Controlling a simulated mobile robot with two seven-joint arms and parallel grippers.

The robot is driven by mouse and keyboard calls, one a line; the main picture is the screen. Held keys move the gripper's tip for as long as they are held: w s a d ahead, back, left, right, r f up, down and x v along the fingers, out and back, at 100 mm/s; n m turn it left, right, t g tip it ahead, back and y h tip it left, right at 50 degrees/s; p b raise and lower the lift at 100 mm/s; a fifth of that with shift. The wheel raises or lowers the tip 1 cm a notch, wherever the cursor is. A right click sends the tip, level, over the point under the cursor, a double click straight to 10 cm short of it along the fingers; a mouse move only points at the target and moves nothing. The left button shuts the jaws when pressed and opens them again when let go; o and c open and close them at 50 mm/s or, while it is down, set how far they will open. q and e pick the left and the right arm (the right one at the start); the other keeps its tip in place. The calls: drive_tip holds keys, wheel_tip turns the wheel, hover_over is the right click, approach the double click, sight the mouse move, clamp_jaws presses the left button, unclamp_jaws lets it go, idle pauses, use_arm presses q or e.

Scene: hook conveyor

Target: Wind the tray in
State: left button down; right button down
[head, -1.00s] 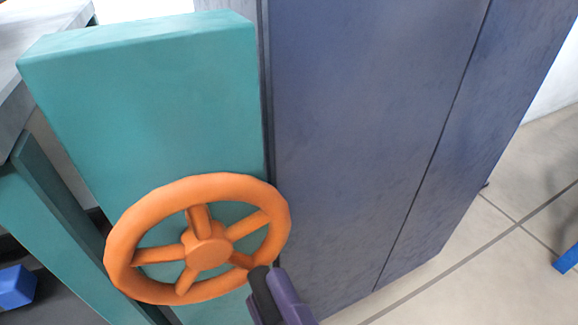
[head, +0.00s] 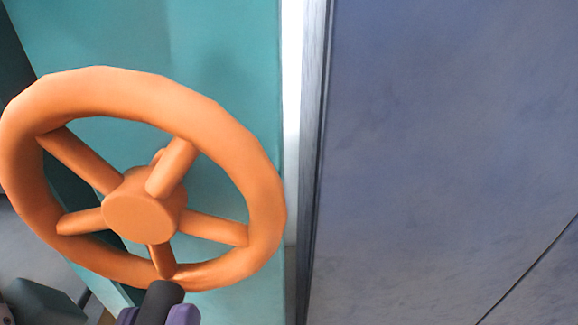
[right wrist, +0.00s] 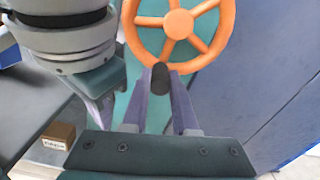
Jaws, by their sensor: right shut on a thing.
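The orange handwheel (head: 145,205) fills the left of the head view, in front of a teal post. It also shows at the top of the right wrist view (right wrist: 178,24). Its dark crank grip (head: 163,298) sits at the bottom of the rim. My right gripper (right wrist: 160,82) is shut on this dark grip, with a purple finger on each side. My left gripper (right wrist: 100,106) shows at the left of the right wrist view, apart from the wheel; whether its fingers are open is unclear. I see no tray.
The teal post (head: 225,60) stands behind the wheel. A large blue-grey panel (head: 440,130) stands close to its right, past a narrow bright gap. A small brown box (right wrist: 58,136) is on a grey surface at the left of the right wrist view.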

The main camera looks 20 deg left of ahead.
drive_tip(key=shift+s+a+r+m+b, duration=0.2)
drive_tip(key=shift+a+m+b, duration=0.3)
drive_tip(key=shift+m, duration=0.4)
drive_tip(key=shift+a, duration=0.1)
drive_tip(key=c, duration=0.7)
unclamp_jaws()
drive_tip(key=shift+s, duration=0.1)
